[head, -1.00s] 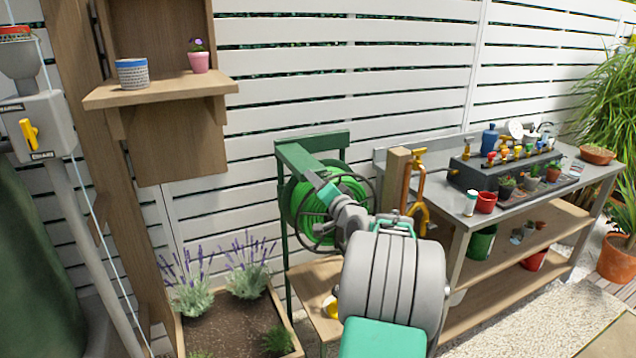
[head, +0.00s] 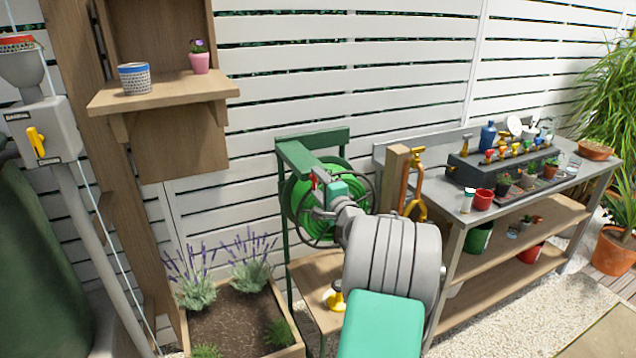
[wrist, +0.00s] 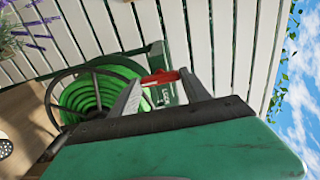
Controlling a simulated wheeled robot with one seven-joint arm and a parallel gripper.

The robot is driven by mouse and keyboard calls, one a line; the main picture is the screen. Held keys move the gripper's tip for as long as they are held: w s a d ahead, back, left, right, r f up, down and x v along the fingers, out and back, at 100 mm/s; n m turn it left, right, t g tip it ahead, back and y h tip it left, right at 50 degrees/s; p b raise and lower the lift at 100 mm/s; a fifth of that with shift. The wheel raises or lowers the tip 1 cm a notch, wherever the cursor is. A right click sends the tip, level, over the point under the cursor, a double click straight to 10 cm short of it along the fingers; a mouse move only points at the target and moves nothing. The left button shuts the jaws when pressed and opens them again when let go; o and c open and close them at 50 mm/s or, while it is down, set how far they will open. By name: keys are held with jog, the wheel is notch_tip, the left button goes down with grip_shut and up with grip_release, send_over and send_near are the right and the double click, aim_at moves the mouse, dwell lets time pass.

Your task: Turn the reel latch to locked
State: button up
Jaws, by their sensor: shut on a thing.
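The hose reel (head: 300,206) has a green frame and coiled green hose, and stands against the white fence. Its red latch (head: 314,180) shows as a small red piece by the frame in the head view, and the red latch handle (wrist: 160,77) shows in the wrist view. My gripper (wrist: 160,80) has its two grey fingers on either side of the red handle and is shut on it. A green plate with white lettering (wrist: 164,96) sits just behind; I cannot read it surely. My wrist partly covers the reel, and the latch's exact angle is unclear.
A brass tap on a wooden post (head: 394,180) stands close right of the reel. A metal potting bench (head: 470,219) with pots is farther right. A planter box with lavender (head: 292,350) is at lower left, and a wooden shelf (head: 165,92) above it.

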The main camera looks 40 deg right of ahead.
dwell(0.4)
jog(key=o, duration=1.4)
jog(key=v, duration=0.7)
jog(key=shift+s+a+b, duration=0.2)
jog(key=shift+s+b, duration=0.15)
jog(key=shift+b, duration=0.05)
